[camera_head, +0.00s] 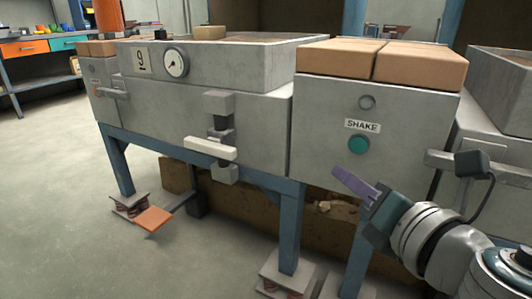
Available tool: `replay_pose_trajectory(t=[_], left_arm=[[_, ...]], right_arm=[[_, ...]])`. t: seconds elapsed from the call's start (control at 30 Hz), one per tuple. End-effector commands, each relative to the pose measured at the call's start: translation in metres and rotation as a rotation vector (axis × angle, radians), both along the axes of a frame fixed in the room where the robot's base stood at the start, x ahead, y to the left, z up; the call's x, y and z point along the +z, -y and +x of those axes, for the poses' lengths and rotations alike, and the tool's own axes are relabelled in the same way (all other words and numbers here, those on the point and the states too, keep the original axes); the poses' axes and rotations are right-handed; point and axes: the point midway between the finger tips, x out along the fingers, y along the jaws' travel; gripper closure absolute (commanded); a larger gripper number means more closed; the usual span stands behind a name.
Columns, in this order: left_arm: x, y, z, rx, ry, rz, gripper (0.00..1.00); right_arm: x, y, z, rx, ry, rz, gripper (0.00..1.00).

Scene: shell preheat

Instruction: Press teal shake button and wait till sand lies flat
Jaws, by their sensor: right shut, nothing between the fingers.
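The teal shake button (358,144) is a round button on the front of the grey control box, under a white SHAKE label (362,126). A dull round lamp or knob (367,102) sits above the label. My right gripper (338,172) is at the lower right, with its purple fingers shut and empty. In the picture its tips lie below and left of the button, and they look apart from it. The grey sand box (240,62) stands left of the control box. Its inside shows only as a thin strip, so the sand's surface cannot be judged. My left gripper is out of view.
Brown blocks (420,62) lie on the control box. A dial gauge (176,63), a white-handled latch (210,148) and an orange pedal (154,218) are on the machine. A grey bar (470,165) juts out at right. Open floor (60,230) lies at left.

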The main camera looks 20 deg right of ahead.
Motion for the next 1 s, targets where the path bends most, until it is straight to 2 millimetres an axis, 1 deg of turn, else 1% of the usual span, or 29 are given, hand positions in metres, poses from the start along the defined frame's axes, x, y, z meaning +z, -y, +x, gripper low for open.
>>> replay_pose_trajectory(t=[0.03, 0.37, 0.53, 0.67, 1.0], left_arm=[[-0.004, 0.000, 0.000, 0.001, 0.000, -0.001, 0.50], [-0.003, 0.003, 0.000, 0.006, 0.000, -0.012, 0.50], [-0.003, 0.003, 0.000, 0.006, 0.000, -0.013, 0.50], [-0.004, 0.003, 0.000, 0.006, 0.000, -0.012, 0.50], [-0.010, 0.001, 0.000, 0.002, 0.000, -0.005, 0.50]], right_arm=[[-0.004, 0.000, 0.000, 0.004, 0.000, -0.008, 1.00], [-0.003, -0.001, 0.001, 0.007, 0.001, -0.011, 1.00], [-0.003, 0.004, 0.005, 0.007, 0.001, -0.012, 1.00], [-0.003, 0.014, 0.013, 0.006, 0.001, -0.012, 1.00], [-0.004, 0.051, 0.044, 0.005, 0.002, -0.011, 1.00]])
